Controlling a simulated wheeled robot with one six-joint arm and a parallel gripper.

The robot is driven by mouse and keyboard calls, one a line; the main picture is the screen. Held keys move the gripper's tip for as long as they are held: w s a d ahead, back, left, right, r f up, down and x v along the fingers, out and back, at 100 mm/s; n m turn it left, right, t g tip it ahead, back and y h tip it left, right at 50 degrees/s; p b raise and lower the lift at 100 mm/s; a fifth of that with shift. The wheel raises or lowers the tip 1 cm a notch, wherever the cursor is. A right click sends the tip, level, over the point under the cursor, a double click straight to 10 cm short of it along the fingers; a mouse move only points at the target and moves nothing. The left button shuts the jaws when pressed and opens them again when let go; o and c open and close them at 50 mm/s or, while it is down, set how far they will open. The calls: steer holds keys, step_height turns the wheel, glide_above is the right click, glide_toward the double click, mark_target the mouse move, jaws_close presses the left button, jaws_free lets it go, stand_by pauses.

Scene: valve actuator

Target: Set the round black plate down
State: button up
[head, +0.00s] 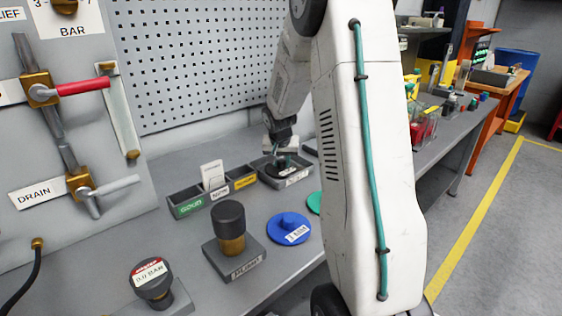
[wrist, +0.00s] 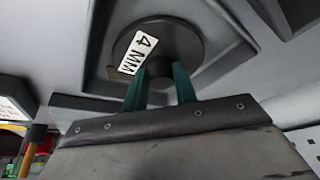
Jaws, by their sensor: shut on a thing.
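The round black plate (wrist: 195,42) carries a white "4 MM" label and has a raised dark knob in its middle. My gripper (wrist: 160,82) has its two teal fingers shut on that knob in the wrist view. In the head view my gripper (head: 284,149) is at a grey tray (head: 296,182), with the dark plate (head: 281,169) at the tray's opening. In the wrist view the tray's walls (wrist: 232,62) surround the plate. I cannot tell whether the plate touches the tray floor.
A blue labelled disc (head: 289,228) and a partly hidden green disc (head: 314,203) lie in front. A black-topped brass cylinder (head: 230,225) stands on a block. A pegboard (head: 210,60) rises behind.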

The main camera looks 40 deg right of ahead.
steer(key=o, duration=1.1)
steer(key=v, duration=1.2)
steer(key=s+a+r+n, duration=0.1)
steer(key=s+a+r, duration=0.1)
steer(key=a, duration=0.3)
steer(key=s+a+r+n, duration=0.1)
steer(key=s+a+r, duration=0.2)
steer(key=a, duration=0.2)
steer(key=s+a+n+y, duration=0.1)
steer(key=s+a+n, duration=0.1)
steer(key=s+a, duration=0.4)
steer(key=s+a+n+g+y, duration=0.1)
steer(key=s+a+n, duration=0.2)
steer(key=s+a, duration=0.3)
steer(key=s+a+n+y, duration=0.1)
steer(key=s+a+n, duration=0.1)
steer(key=s+a, duration=0.5)
steer(key=shift+s+a+r+n+g, duration=0.1)
steer(key=shift+s+r+n+g, duration=0.1)
steer(key=shift+s, duration=0.95)
steer(key=shift+s+r+n+g, duration=0.1)
steer(key=shift+s+r+g, duration=0.1)
steer(key=shift+s, duration=0.9)
